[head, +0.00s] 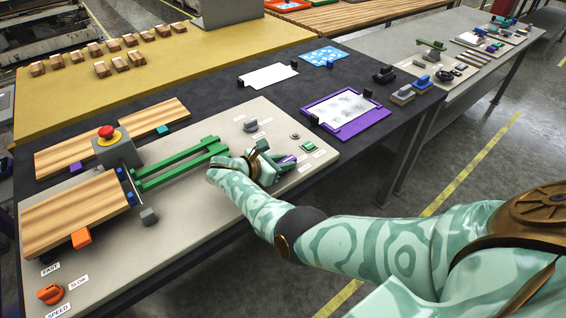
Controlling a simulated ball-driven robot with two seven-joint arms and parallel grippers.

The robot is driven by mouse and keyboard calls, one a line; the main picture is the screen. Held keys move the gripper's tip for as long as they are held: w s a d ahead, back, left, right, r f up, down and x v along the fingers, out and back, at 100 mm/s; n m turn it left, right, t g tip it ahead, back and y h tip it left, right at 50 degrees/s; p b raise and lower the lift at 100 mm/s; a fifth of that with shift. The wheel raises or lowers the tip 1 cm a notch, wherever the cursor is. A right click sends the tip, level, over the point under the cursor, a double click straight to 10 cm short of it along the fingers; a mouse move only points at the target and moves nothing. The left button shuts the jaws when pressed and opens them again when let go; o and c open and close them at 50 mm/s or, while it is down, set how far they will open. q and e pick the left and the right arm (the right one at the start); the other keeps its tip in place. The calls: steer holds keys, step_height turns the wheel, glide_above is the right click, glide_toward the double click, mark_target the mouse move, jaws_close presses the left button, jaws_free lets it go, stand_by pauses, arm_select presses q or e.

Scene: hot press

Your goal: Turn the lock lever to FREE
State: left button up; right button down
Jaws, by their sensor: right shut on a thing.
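My right gripper (277,159) is over the right end of the beige press panel (190,235), reaching in from the lower right. My left gripper is not in view.
Long green press arms (180,165) lie left of my gripper. A red stop button (106,132), wooden boards (75,212) and an orange speed knob (50,293) are further left. A purple tray (378,127) with a white sheet lies behind.

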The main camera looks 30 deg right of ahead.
steer(key=c, duration=1.2)
jaws_free()
steer(key=v, duration=1.6)
steer(key=shift+w+a+r+p, duration=0.1)
steer(key=shift+a+r+p, duration=0.05)
steer(key=shift+p, duration=0.15)
